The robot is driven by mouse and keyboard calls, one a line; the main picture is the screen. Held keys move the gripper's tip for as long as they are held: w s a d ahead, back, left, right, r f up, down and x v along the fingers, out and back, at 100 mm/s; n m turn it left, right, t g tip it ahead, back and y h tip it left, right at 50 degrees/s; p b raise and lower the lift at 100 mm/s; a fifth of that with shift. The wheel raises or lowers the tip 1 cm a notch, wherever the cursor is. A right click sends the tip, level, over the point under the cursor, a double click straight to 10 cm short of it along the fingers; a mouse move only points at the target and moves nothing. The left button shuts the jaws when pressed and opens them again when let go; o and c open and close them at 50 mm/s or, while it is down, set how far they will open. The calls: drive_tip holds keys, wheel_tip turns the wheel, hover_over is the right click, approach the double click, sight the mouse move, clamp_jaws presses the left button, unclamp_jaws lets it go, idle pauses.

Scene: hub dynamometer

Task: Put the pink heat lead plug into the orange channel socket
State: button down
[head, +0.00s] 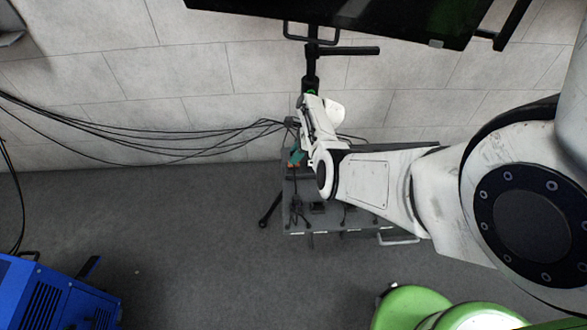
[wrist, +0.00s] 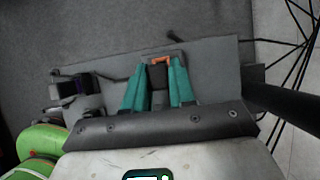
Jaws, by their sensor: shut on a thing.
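My gripper, with teal fingers, shows in the wrist view (wrist: 160,80) and small in the head view (head: 297,157). Its fingers are shut on a dark plug-like block (wrist: 158,76) between them. No pink shows on this block, so I cannot confirm its colour marking. An orange-edged socket (wrist: 161,59) lies just beyond the fingertips, at the block's far end. Orange also shows beside the fingers in the head view (head: 291,165). I cannot tell whether the block is inside the orange edge or only above it.
A grey panel (wrist: 215,65) lies under the gripper. A dark connector with a purple part (wrist: 82,87) sits at its left. Black cables (head: 180,135) run left along the wall. A blue machine (head: 50,295) stands at lower left, with open grey floor between.

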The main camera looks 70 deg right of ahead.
drive_tip(key=shift+f, duration=0.2)
drive_tip(key=shift+r, duration=0.1)
drive_tip(key=c, duration=0.8)
unclamp_jaws()
drive_tip(key=shift+c, duration=0.2)
drive_tip(key=p+v, duration=0.3)
drive_tip(key=v, duration=0.7)
drive_tip(key=shift+r, duration=0.35)
drive_tip(key=shift+s+d, duration=0.1)
drive_tip(key=shift+s, duration=0.05)
